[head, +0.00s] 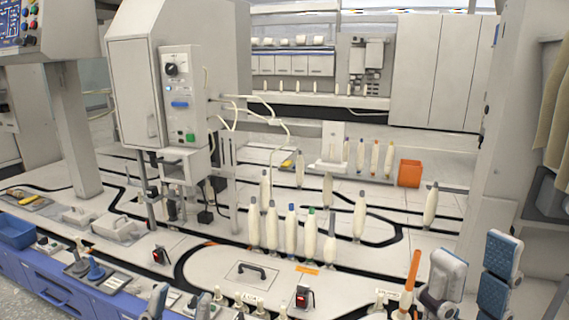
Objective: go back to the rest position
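My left gripper (180,303) shows only its fingertips at the bottom edge, left of centre. The tips are apart, with nothing visible between them. My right gripper (472,272) is at the lower right, its blue-padded fingers spread with a gap between them and nothing held. A bobbin with a tall orange top (412,272) stands just left of the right gripper's left finger; its lower part is cut off by the frame. I cannot tell whether the finger touches it. A row of white bobbins (292,232) stands upright on the white worktop, well behind both grippers.
An orange bin (409,173) stands at the back right. A grey machine cabinet (181,95) rises at the left. Small white-topped pieces (240,301) line the front edge between the grippers. A blue tray (17,231) is at far left. A flat panel with a black handle (251,271) lies clear.

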